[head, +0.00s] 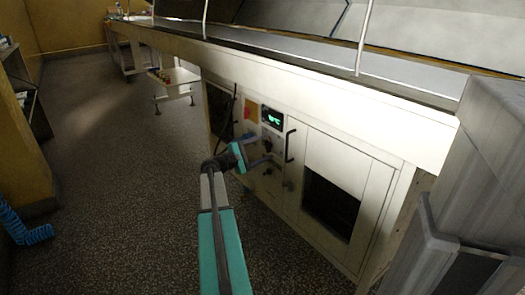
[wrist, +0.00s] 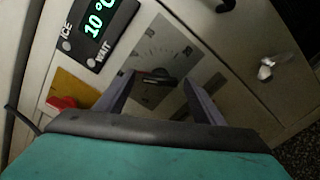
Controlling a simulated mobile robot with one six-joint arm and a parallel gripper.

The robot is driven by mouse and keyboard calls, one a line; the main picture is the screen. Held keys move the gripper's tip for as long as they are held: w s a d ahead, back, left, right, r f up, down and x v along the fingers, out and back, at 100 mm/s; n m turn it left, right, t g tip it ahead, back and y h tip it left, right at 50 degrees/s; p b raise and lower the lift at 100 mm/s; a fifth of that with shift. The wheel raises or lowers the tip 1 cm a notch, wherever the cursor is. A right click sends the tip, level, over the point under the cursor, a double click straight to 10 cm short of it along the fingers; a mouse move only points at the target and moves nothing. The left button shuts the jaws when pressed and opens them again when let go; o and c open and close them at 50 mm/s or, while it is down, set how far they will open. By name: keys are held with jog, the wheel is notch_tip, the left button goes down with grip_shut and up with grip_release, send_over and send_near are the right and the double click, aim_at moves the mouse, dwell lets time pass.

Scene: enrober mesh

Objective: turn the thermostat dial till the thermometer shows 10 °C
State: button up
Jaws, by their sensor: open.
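The thermostat dial (wrist: 155,79) is a dark knob on a square grey scale plate (wrist: 165,48) with tick marks, in the wrist view. The thermometer display (wrist: 97,22) shows 10 °C in green digits, with "ICE" and "WAIT" labels below it. In the head view the display (head: 272,117) is small and its digits are hard to read. My gripper (wrist: 160,88) is open, with one finger on each side of the dial. I cannot tell whether the fingers touch it. In the head view my gripper (head: 262,148) is at the panel, and the dial is too small to make out.
A red knob on a yellow plate (wrist: 68,92) is left of the dial. A metal latch (wrist: 266,68) is to the right. A black door handle (head: 290,146) stands out right of the panel. The machine's frame overhangs above. The floor (head: 120,150) at left is clear.

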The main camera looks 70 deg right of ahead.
jog(key=shift+a, duration=0.1)
jog(key=c, duration=1)
jog(key=shift+c, duration=0.2)
jog(key=shift+m, duration=0.3)
jog(key=shift+m+b, duration=2.45)
jog(key=shift+m, duration=0.75)
jog(key=shift+d, duration=0.2)
